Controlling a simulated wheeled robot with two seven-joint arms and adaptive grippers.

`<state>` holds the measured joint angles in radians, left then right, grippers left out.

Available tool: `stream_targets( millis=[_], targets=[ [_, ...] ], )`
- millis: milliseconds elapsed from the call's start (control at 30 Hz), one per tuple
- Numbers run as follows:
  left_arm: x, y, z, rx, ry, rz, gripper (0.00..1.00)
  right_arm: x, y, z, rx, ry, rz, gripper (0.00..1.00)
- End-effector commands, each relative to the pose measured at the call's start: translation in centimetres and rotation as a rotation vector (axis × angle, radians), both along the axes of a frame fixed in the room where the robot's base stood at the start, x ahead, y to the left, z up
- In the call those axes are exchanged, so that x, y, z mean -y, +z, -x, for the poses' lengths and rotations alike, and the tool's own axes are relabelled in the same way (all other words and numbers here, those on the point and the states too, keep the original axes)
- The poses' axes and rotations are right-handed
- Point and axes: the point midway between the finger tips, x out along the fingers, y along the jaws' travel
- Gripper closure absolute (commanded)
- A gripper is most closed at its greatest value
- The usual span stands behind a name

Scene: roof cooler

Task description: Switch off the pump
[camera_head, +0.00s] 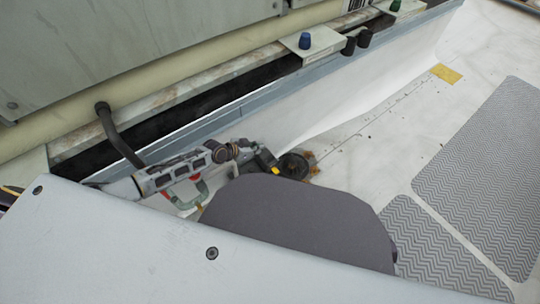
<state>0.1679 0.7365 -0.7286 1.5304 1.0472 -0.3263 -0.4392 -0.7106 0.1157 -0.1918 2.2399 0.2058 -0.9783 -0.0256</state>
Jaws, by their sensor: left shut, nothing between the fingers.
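A round dark part on a rusty brown base (294,166) sits on the pale floor near the middle; it may be the pump, but I cannot be sure. My left gripper (268,163) is shut and empty, just left of this dark part; I cannot tell whether they touch. A blue knob (305,41) stands on a pale bracket at the top, and a green knob (395,5) stands on another bracket at the top right. I cannot tell which control belongs to the pump. My right gripper is not in view.
Two short black cylinders (356,43) stand beside the blue knob's bracket. A black hose (118,137) bends down at the left. A long pale wall (310,103) runs behind the gripper. A yellow patch (446,73) and grey ribbed mats (485,160) lie on open floor at the right.

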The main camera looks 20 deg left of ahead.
Motion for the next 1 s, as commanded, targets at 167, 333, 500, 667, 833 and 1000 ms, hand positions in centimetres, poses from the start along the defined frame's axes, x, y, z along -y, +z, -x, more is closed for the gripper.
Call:
stream_targets(
  millis=[167,333,500,667,833,1000],
  targets=[
    [-0.8,-0.7,0.7,-0.012,0.008,0.007,1.0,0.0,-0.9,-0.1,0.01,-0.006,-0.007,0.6],
    [-1.1,-0.9,1.0,-0.017,0.013,0.012,1.0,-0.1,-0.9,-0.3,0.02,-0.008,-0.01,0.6],
    [-1.1,-0.9,1.1,-0.018,0.014,0.013,1.0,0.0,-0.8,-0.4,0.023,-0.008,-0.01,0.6],
    [-1.1,-0.9,1.1,-0.017,0.013,0.012,1.0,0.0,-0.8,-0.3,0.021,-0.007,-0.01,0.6],
    [-1.0,-1.1,0.9,-0.017,0.013,0.012,1.0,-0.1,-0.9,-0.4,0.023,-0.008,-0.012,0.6],
    [-0.6,-1.7,0.4,-0.018,0.013,0.012,1.0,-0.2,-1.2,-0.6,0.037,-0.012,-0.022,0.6]
  ],
)
